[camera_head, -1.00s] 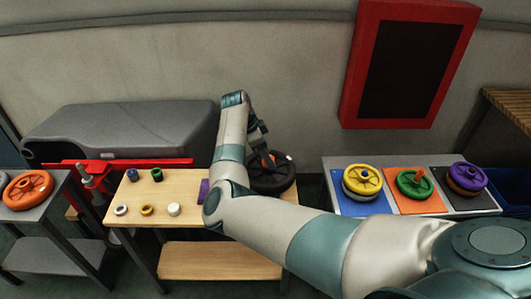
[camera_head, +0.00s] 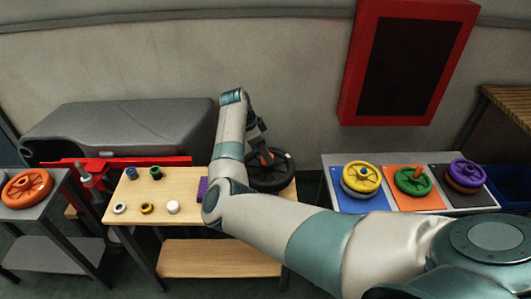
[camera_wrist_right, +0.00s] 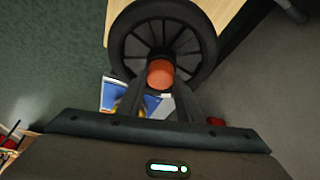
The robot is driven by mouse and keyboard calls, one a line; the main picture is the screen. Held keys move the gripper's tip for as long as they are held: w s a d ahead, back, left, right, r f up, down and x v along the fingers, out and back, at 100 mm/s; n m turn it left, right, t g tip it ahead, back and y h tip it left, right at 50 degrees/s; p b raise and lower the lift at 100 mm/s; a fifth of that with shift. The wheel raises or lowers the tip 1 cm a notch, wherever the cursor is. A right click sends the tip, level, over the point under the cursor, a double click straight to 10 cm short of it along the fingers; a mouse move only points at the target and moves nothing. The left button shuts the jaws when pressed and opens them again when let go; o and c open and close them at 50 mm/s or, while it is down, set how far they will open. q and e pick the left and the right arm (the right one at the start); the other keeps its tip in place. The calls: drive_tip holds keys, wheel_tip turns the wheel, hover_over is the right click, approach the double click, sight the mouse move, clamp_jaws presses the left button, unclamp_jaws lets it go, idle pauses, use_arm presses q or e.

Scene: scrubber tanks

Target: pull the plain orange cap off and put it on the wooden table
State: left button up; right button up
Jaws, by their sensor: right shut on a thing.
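The plain orange cap (camera_wrist_right: 161,74) sits between the fingers of my right gripper (camera_wrist_right: 163,92) in the wrist view, in front of the hub of a black spoked wheel (camera_wrist_right: 135,43). My right gripper is shut on the cap. In the head view the cap (camera_head: 266,158) shows small at the gripper's tip, over the black wheel (camera_head: 275,181). I cannot tell whether the cap is still seated on the hub. The wheel lies at the right end of the wooden table (camera_head: 190,190). My left gripper is not in view.
Several small blue, green, white and yellow caps, such as the white one (camera_head: 173,207), stand on the table's left half. A purple block (camera_head: 202,187) is near my arm. A grey side table (camera_head: 335,167) holds coloured wheels at right. Bare wood lies between the cap rows.

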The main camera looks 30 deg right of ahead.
drive_tip(key=shift+r+p, duration=0.75)
drive_tip(key=shift+r, duration=0.3)
idle(0.9)
drive_tip(key=shift+r+p, duration=2.4)
drive_tip(key=shift+r, duration=0.6)
